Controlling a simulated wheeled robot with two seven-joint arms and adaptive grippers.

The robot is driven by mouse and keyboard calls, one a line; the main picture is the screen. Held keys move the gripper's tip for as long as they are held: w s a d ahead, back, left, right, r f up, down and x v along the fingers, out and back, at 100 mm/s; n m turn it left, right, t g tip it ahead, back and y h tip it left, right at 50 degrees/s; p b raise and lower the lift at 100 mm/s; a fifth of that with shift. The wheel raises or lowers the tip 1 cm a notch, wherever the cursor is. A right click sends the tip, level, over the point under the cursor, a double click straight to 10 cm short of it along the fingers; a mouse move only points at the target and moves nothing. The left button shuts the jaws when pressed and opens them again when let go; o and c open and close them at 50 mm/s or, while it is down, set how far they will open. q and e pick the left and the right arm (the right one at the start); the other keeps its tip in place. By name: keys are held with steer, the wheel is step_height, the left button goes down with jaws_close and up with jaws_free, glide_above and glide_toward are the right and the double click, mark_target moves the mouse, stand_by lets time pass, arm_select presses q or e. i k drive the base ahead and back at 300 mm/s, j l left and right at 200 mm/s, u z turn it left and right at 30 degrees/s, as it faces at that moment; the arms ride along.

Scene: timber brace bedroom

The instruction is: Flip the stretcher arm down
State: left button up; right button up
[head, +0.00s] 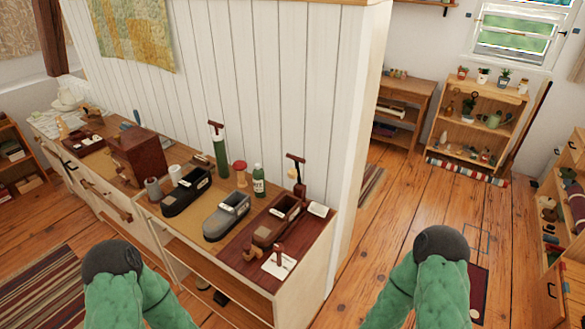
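Several shoe-like items stand on the long wooden counter (330,226). A black one (186,192) is on the left, a grey one (227,217) in the middle, and a brown wooden one (277,222) on the right on a dark red mat. A dark T-shaped handle (296,160) rises behind the brown one. A small brown upright piece (279,254) stands in front of it on a white card. I cannot tell which part is the stretcher arm. Two green arm sections of mine with dark rounded caps show at the bottom, apart from the counter. Neither gripper is in view.
A green cylinder with a T handle (219,150), a green bottle (258,181) and a red-brown box (138,157) crowd the counter. A white plank wall (290,90) rises behind it. Shelves (480,135) stand at the back right. Wooden floor (375,225) is open right of the counter.

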mark_target(292, 173)
steer(key=i+l+u, duration=0.2)
steer(key=l+u, duration=0.2)
steer(key=l, duration=0.55)
steer(key=l+u, duration=0.35)
steer(key=l, duration=0.65)
